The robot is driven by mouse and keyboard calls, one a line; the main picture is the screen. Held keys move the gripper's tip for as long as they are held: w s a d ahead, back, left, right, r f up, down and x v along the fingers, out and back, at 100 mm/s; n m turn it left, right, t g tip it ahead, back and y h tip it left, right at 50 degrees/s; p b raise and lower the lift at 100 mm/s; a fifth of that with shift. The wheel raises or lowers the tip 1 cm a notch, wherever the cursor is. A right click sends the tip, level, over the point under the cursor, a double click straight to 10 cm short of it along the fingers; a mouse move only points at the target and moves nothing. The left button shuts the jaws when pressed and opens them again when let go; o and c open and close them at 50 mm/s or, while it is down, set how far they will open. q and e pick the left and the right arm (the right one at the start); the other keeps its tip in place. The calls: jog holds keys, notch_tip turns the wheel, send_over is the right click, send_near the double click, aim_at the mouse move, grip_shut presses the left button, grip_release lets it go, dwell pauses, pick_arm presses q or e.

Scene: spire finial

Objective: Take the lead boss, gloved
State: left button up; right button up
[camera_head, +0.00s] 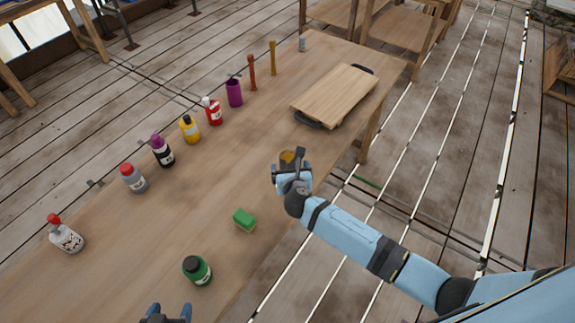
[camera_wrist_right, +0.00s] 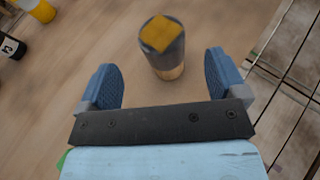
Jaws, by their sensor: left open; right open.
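A short dark grey cylinder with a yellow top (camera_wrist_right: 168,58) stands on the wooden table, and I cannot tell for sure that it is the lead boss. It shows as a small yellow-brown patch (camera_head: 288,156) in the head view, partly hidden by my right gripper (camera_head: 292,172). In the right wrist view my right gripper (camera_wrist_right: 160,66) is open, its blue fingers apart to either side of the cylinder and not visibly touching it. My left gripper (camera_head: 169,313) is open and empty at the bottom edge of the head view. No glove is recognisable.
The table (camera_head: 130,230) carries a row of bottles along its far left side, a purple cup (camera_head: 234,92), a green block (camera_head: 244,219) and a green jar (camera_head: 197,270). A wooden board (camera_head: 335,94) lies beyond my right gripper. The table's middle is mostly clear.

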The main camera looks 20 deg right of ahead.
aim_at(288, 156)
jog(key=x, duration=0.7)
jog(key=shift+r, duration=0.2)
jog(key=c, duration=1)
jog(key=shift+r, duration=0.1)
jog(key=shift+c, duration=0.5)
jog(key=shift+r+p, duration=0.1)
jog(key=shift+p, duration=0.2)
